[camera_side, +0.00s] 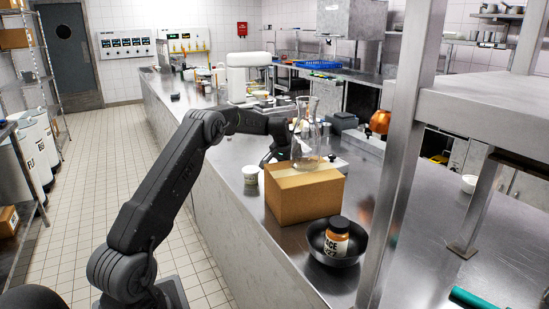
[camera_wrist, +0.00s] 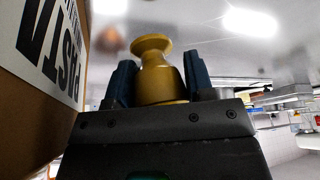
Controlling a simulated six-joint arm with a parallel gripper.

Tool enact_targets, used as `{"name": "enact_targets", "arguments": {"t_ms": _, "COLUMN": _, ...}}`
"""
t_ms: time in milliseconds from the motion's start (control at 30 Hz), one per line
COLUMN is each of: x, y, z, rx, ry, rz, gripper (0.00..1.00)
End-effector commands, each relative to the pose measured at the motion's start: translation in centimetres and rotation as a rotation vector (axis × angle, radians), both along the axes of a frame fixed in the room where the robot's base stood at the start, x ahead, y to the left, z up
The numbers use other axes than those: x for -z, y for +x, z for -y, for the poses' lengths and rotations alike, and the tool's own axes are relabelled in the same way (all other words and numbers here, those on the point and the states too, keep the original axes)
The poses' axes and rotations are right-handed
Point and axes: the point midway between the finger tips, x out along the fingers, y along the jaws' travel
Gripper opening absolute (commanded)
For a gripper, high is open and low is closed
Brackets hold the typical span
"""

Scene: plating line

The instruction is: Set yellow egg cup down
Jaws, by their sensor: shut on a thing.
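The yellow egg cup (camera_wrist: 153,48) is held between the two dark fingers of my gripper (camera_wrist: 160,80) in the wrist view, which appears upside down. The fingers press on its sides, and a flared end sticks out beyond them. In the side view my gripper (camera_side: 272,153) is low over the steel counter (camera_side: 225,180), behind the cardboard box, and its fingertips are mostly hidden. The egg cup cannot be made out there. Whether it touches the counter I cannot tell.
A cardboard box (camera_side: 300,195) with a glass carafe (camera_side: 305,140) on it stands close to my gripper. A white tub (camera_side: 250,174) is left of the box. A dark bowl (camera_side: 325,252) holding a jar (camera_side: 337,237) is in front. A carton marked PASTA (camera_wrist: 45,50) is close in the wrist view.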

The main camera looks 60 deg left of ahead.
Motion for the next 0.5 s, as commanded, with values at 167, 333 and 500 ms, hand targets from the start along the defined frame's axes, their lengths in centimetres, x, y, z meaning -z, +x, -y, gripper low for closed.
{"name": "enact_targets", "arguments": {"t_ms": 167, "x": 2.9, "y": 0.3, "z": 0.4, "rx": 0.001, "ry": -0.005, "rz": -0.004, "gripper": 0.17}}
{"name": "enact_targets", "arguments": {"t_ms": 333, "x": 3.9, "y": 0.3, "z": 0.4, "rx": 0.004, "ry": -0.003, "rz": -0.003, "gripper": 0.17}}
{"name": "enact_targets", "arguments": {"t_ms": 500, "x": 4.0, "y": 0.3, "z": 0.4, "rx": 0.004, "ry": -0.003, "rz": -0.002, "gripper": 0.17}}
